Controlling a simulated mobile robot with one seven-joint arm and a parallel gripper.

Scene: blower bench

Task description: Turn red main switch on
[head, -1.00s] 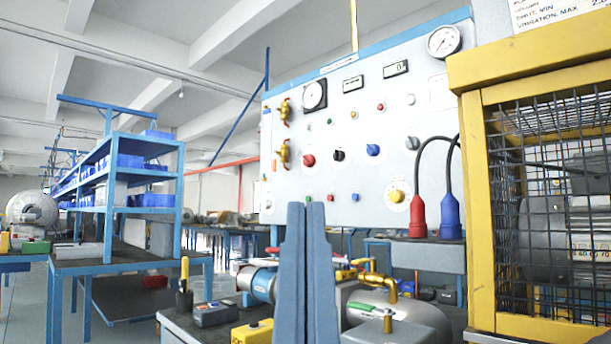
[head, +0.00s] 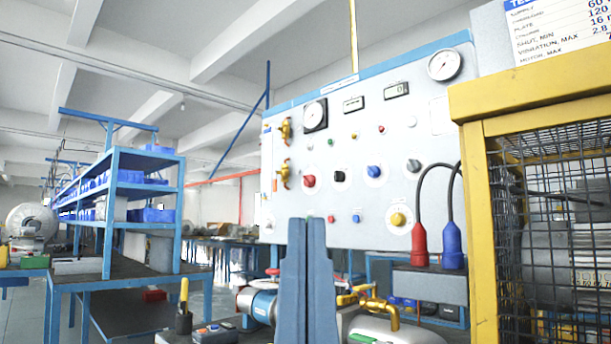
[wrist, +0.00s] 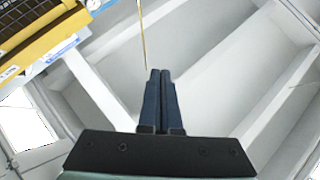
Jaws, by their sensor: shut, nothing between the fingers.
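The red main switch (head: 309,181) is a round red knob on the left part of the grey control panel (head: 350,222). It stands in a row with a black knob (head: 340,176), a blue knob (head: 374,171) and a grey knob (head: 413,165). I cannot read which way it is turned. My gripper (head: 307,222) is shut and empty, pointing up, below the red knob in the picture and apart from it as far as I can tell. In the wrist view my gripper (wrist: 160,72) points toward the ceiling; the switch is not seen there.
A yellow mesh cage (head: 475,215) stands at the right. Red (head: 420,245) and blue (head: 452,245) plugs with black cables hang before the panel's right part. Brass valves and pipes (head: 375,300) lie low, right of my gripper. A blue shelf (head: 115,215) stands at the left.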

